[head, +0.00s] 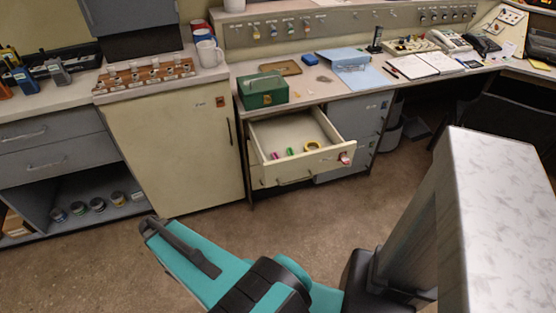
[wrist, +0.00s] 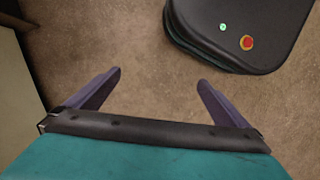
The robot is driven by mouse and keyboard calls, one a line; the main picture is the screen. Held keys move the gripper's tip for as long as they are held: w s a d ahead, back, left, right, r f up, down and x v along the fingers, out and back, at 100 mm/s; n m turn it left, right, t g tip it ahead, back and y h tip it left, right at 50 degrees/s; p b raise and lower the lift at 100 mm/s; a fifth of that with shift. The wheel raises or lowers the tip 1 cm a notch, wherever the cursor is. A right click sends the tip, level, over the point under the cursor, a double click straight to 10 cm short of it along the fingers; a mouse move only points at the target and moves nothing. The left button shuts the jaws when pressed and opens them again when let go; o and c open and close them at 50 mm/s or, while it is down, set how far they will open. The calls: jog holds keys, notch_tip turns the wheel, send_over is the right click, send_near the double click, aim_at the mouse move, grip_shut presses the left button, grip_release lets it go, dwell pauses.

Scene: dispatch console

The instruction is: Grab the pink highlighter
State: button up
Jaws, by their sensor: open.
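An open cream drawer (head: 275,177) under the counter holds a few small items. A small pink item (head: 275,156), which looks like the pink highlighter, lies toward the left of the drawer floor. A green item (head: 290,151) lies just right of it, and a yellow ring (head: 312,145) lies further right. My gripper (wrist: 159,77) is open and empty in the wrist view, with its two dark fingers apart over bare floor. In the head view my arm is low in front, well short of the drawer. The highlighter is not in the wrist view.
A green box (head: 263,91) stands on the counter (head: 309,91) above the drawer's left side. A cream cabinet (head: 172,150) stands left of the drawer. The drawer front sticks out over the floor, bearing a pinkish tag (head: 345,158).

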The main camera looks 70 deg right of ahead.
jog(key=d+r+n+p, duration=0.1)
jog(key=d+r, duration=0.3)
jog(key=d, duration=0.4)
jog(key=d+r+n+t+h, duration=0.1)
jog(key=d+r, duration=0.4)
jog(key=d, duration=0.3)
jog(key=d+r+n+p, duration=0.1)
jog(key=d+r, duration=0.3)
jog(key=d, duration=0.4)
jog(key=s+d+r, duration=0.4)
jog(key=d+r, duration=0.1)
jog(key=d, duration=0.2)
jog(key=s+d+r+n+h+p, duration=0.1)
jog(key=s+d+r, duration=0.3)
jog(key=d, duration=0.3)
jog(key=s+d+r+n, duration=0.1)
jog(key=s+d+r, duration=0.3)
jog(key=d+r, duration=0.2)
jog(key=shift+s+d+r+g+h, duration=0.25)
jog(key=shift+d+r+g+h, duration=0.15)
jog(key=shift+s, duration=0.15)
jog(key=shift+d+f, duration=0.1)
jog(key=shift+p+x, duration=0.75)
jog(key=shift+x, duration=3.3)
jog(key=shift+f, duration=0.1)
